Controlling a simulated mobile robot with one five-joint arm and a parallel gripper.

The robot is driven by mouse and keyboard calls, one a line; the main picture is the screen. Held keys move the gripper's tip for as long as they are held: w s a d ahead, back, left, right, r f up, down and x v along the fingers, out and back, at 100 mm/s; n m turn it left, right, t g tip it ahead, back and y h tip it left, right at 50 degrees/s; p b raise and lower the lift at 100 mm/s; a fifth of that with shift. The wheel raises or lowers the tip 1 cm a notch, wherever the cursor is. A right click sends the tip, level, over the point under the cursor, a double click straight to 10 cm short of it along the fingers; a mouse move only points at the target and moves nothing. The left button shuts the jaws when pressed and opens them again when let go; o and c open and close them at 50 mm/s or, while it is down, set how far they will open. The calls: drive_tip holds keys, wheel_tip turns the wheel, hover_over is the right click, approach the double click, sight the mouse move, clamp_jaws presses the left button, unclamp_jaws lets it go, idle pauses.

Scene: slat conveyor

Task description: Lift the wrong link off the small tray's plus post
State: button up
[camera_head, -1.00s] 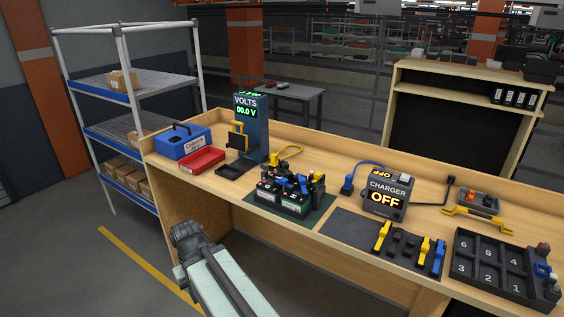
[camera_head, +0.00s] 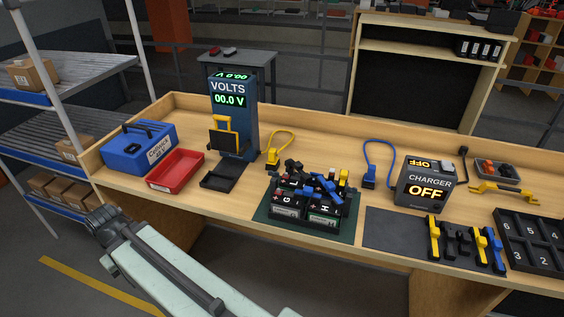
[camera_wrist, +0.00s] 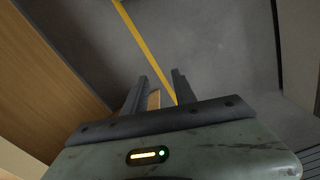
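In the head view my arm is low in front of the bench, away from the batteries.
A voltmeter (camera_head: 232,122) reading 00.0 V, a red tray (camera_head: 175,169) and a blue case (camera_head: 139,147) stand left. A charger (camera_head: 425,186) reading OFF, a dark mat (camera_head: 397,233), yellow and blue tools (camera_head: 481,246) and a numbered rack (camera_head: 535,238) stand right.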

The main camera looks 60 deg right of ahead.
wheel_tip(320, 180, up, 20)
drive_tip(key=w+d+p, duration=0.2)
drive_tip(key=d+p, duration=0.1)
drive_tip(key=p, duration=1.7)
wheel_tip(320, 180, up, 4)
drive_tip(key=d+p, duration=0.2)
drive_tip(key=p, duration=0.2)
wheel_tip(320, 180, up, 2)
drive_tip(key=m+p, duration=0.2)
drive_tip(key=m, duration=0.2)
hover_over(298, 163)
drive_tip(key=shift+s+a+r, duration=0.2)
drive_tip(key=shift+s+a, duration=0.1)
drive_tip(key=shift+a, duration=0.05)
wheel_tip(298, 163, down, 3)
drive_tip(key=shift+r+b, duration=0.1)
drive_tip(key=shift+b, duration=1.15)
drive_tip(key=shift+m, duration=0.3)
drive_tip(key=f+b, duration=0.5)
drive_tip(key=shift+w+d+f, duration=0.2)
drive_tip(key=shift+w+d, duration=0.05)
drive_tip(key=shift+r, duration=0.2)
clamp_jaws()
